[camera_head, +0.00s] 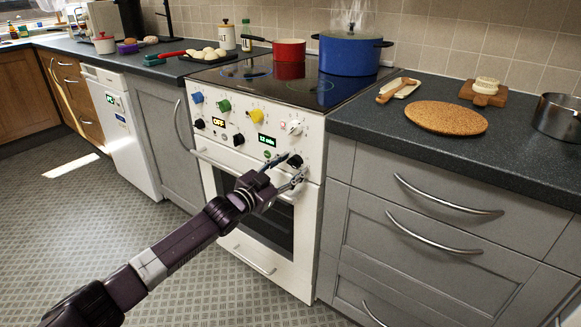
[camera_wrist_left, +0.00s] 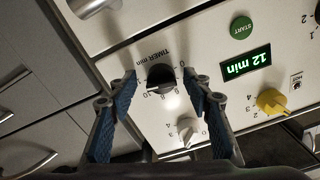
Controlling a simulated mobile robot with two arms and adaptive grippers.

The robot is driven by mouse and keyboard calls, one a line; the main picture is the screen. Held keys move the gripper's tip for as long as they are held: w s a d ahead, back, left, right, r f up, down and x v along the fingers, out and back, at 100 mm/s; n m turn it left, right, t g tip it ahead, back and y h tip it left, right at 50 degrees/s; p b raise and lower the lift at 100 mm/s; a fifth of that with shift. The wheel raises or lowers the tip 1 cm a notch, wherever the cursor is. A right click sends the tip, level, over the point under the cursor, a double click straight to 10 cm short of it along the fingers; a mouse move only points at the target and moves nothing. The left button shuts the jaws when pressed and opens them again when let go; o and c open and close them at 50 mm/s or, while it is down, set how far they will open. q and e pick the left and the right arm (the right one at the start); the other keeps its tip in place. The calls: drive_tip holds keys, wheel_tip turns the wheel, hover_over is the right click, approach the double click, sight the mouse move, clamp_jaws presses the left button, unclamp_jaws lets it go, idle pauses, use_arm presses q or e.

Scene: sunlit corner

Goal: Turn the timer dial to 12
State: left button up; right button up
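The black timer dial (camera_wrist_left: 160,77) is on the white stove front, under the label TIMER min in the wrist view, which shows the panel upside down. In the head view the dial (camera_head: 295,160) is at the lower right of the panel, partly behind the gripper. The green display (camera_wrist_left: 247,66) reads 12 min; it also shows in the head view (camera_head: 267,140). My left gripper (camera_head: 293,168) is at the dial. In the wrist view its blue-padded fingers (camera_wrist_left: 163,82) stand apart on either side of the dial, with visible gaps. My right gripper is not in view.
A green START button (camera_wrist_left: 241,27) is beside the display. A white knob (camera_wrist_left: 187,129) and a yellow knob (camera_wrist_left: 271,102) are close by. The oven handle (camera_head: 240,168) runs below the panel. A red pan (camera_head: 289,50) and a steaming blue pot (camera_head: 349,53) stand on the cooktop.

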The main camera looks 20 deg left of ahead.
use_arm(q)
drive_tip(key=shift+s, duration=0.1)
drive_tip(key=v, duration=1.1)
drive_tip(key=shift+s+a, duration=0.15)
drive_tip(key=shift+s, duration=0.25)
